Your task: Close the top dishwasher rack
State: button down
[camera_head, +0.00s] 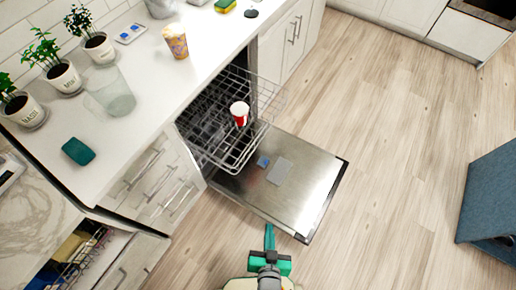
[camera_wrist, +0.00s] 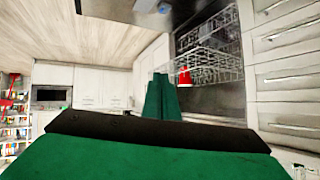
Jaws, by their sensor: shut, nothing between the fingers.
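The top dishwasher rack (camera_head: 240,152) is a wire rack pulled partly out of the dishwasher, above the lowered door (camera_head: 300,187). A red and white cup (camera_head: 240,113) stands in the rack. In the wrist view the rack (camera_wrist: 218,68) and the red cup (camera_wrist: 184,76) show beyond my fingers. My gripper (camera_head: 269,232) is green and shut, with nothing held. It is in front of the door's outer edge, apart from the rack. In the wrist view the gripper (camera_wrist: 162,95) hides part of the scene below the rack.
The white counter (camera_head: 140,95) holds potted plants (camera_head: 65,77), a clear glass container (camera_head: 112,92), a patterned cup (camera_head: 175,42) and a teal sponge-like item (camera_head: 78,151). A blue piece of furniture (camera_head: 490,200) stands at the right. The wooden floor (camera_head: 390,130) between is clear.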

jog(key=w+d+f+m+g+y, duration=0.1)
jog(key=w+d+f+g, duration=0.1)
jog(key=w+f, duration=0.3)
jog(key=w+d+f+m+g, duration=0.1)
jog(key=w+d+f+m, duration=0.1)
jog(key=f, duration=0.5)
jog(key=m+g+y, duration=0.1)
jog(key=g+y, duration=0.1)
jog(key=y, duration=0.8)
send_near(251, 148)
jog(key=x, duration=0.5)
jog(key=shift+f, duration=0.35)
jog(key=shift+w+a, duration=0.25)
jog(key=shift+a, duration=0.1)
jog(key=shift+a, duration=0.1)
